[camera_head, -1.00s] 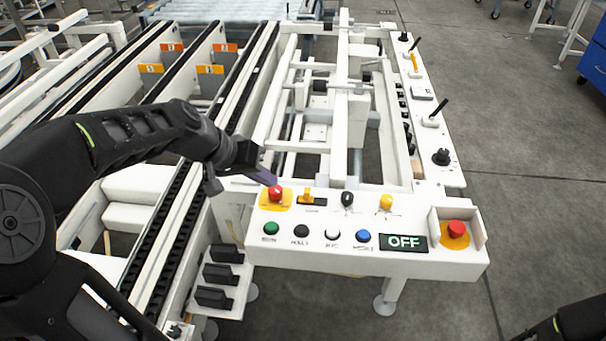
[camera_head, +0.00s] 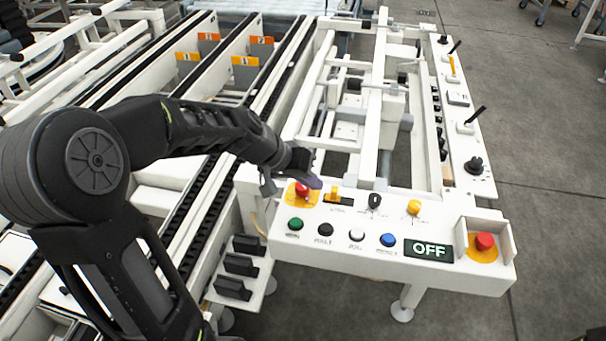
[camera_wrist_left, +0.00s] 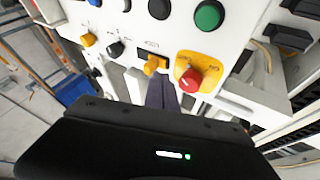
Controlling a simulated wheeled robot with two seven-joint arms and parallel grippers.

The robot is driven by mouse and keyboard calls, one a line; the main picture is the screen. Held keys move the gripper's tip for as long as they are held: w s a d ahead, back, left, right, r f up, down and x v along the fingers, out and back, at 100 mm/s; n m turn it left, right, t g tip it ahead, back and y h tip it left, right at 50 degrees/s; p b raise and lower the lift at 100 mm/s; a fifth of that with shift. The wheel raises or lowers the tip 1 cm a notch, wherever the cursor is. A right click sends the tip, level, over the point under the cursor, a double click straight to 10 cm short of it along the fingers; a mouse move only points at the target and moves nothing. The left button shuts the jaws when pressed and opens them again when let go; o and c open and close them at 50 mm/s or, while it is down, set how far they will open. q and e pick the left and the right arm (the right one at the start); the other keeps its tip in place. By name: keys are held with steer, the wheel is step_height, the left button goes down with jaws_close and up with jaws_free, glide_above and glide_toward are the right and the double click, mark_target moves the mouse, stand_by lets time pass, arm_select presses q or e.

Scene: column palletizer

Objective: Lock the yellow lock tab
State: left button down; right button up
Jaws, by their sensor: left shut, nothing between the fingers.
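The yellow lock tab (camera_head: 334,193) sits on a dark slot plate on the white control panel (camera_head: 345,263), just right of a red button on a yellow base (camera_head: 302,190). In the left wrist view the tab (camera_wrist_left: 153,65) stands just beyond the fingers, left of the red button (camera_wrist_left: 190,79). My left gripper (camera_head: 312,183) is shut and empty, pointing down at the panel between the red button and the tab. Its dark purple fingers (camera_wrist_left: 162,92) show in the wrist view; whether they touch the tab cannot be told. My right gripper is not in view.
Green (camera_head: 295,224), black, white and blue buttons line the panel's front, beside an OFF display (camera_head: 429,250). A black knob (camera_head: 374,201) and a yellow knob (camera_head: 413,207) stand right of the tab. A shielded red button (camera_head: 484,241) is at the right corner.

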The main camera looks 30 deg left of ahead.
mark_target(337, 191)
arm_select(q)
steer(key=shift+x, duration=1.75)
steer(key=shift+d, duration=0.1)
steer(key=shift+w+d, duration=0.3)
steer(key=shift+d, duration=0.45)
steer(key=shift+w+d, duration=0.25)
steer(key=shift+d, duration=0.5)
steer(key=shift+r, duration=0.15)
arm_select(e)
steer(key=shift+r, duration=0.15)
